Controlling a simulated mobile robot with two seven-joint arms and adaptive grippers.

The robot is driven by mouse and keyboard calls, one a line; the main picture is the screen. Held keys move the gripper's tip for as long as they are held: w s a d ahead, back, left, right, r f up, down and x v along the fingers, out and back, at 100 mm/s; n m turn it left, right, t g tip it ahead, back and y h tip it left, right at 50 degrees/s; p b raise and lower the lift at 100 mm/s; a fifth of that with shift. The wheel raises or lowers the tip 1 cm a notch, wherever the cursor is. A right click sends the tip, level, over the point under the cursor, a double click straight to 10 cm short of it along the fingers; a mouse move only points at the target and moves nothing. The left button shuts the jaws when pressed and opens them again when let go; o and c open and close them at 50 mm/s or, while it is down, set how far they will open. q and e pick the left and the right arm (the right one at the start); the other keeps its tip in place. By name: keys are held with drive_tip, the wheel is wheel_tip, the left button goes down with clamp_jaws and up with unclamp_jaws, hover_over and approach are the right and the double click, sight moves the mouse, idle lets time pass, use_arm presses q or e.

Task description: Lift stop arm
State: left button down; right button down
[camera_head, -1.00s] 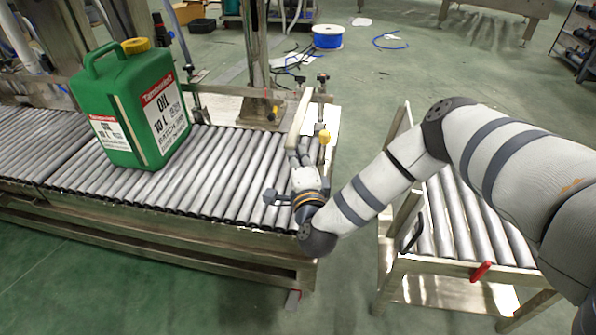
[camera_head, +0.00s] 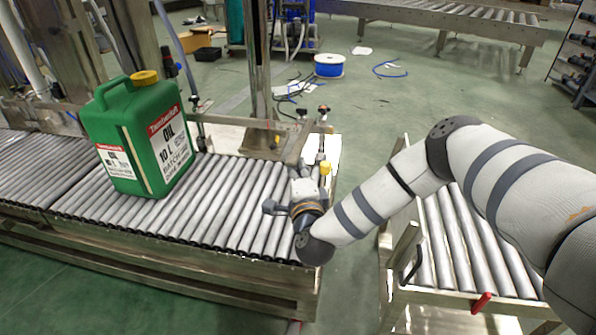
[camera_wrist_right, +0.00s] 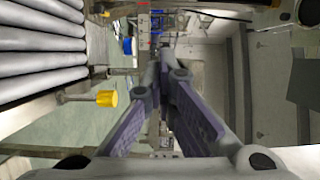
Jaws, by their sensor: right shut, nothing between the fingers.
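The stop arm (camera_head: 299,144) appears to be the metal bar at the right end of the roller conveyor, beyond my gripper. A yellow knob (camera_head: 325,167) sits beside it and also shows in the right wrist view (camera_wrist_right: 107,98). My right gripper (camera_head: 304,172) is over the conveyor's right end, just left of the knob. In the right wrist view its purple-padded fingers (camera_wrist_right: 166,62) converge at the tips with nothing between them. Its fingertips are hard to make out in the head view, and I cannot tell whether they touch the bar. My left gripper is out of view.
A green oil jug (camera_head: 140,135) stands upright on the conveyor rollers (camera_head: 225,205), left of my gripper. A second roller section (camera_head: 455,240) stands to the right across a gap. A metal post (camera_head: 257,80) rises behind the conveyor end.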

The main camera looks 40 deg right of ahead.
wheel_tip(320, 180, up, 2)
drive_tip(key=shift+r+p, duration=0.15)
drive_tip(key=shift+p, duration=0.4)
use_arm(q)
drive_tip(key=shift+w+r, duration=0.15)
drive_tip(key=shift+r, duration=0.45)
use_arm(e)
drive_tip(key=shift+f, duration=0.2)
